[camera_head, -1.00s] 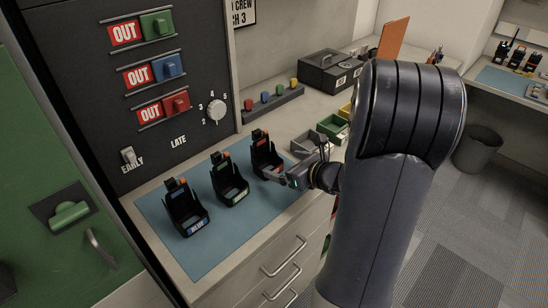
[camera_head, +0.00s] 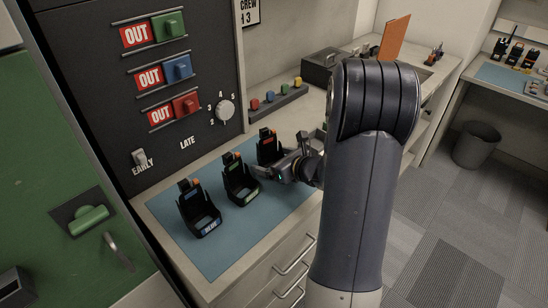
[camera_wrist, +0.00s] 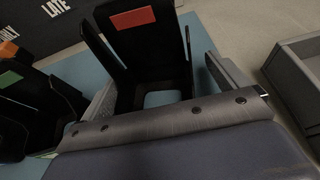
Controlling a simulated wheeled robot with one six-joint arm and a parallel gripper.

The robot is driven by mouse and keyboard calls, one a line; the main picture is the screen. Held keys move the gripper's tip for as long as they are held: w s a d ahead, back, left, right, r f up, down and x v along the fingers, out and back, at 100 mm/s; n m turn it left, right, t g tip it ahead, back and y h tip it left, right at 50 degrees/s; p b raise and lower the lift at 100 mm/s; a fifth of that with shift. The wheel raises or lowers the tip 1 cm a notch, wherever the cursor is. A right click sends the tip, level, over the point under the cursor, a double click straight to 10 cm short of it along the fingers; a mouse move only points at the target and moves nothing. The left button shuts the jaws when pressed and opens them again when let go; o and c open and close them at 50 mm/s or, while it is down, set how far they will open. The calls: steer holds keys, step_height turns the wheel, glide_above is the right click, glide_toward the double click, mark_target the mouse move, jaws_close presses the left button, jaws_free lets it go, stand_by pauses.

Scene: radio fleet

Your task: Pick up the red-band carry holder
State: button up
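The red-band carry holder (camera_head: 267,147) is a black open-topped holder standing upright at the right end of the blue mat (camera_head: 215,262). In the wrist view its tall back with a red label (camera_wrist: 132,19) rises ahead of my gripper. My gripper (camera_head: 268,173) is low at the holder's front. In the wrist view the two fingers of my gripper (camera_wrist: 163,88) stand on either side of the holder, open, with a gap visible at the right finger. The green-band holder (camera_head: 240,182) and the blue-band holder (camera_head: 199,212) stand to the left on the mat.
A grey tray (camera_wrist: 298,75) lies close to the right of my gripper. The dark panel (camera_head: 105,100) with OUT labels and a dial rises behind the mat. A rack of coloured knobs (camera_head: 278,98) and a dark box (camera_head: 322,66) are farther back.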

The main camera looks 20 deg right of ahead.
steer(key=c, duration=1)
steer(key=shift+c, duration=0.2)
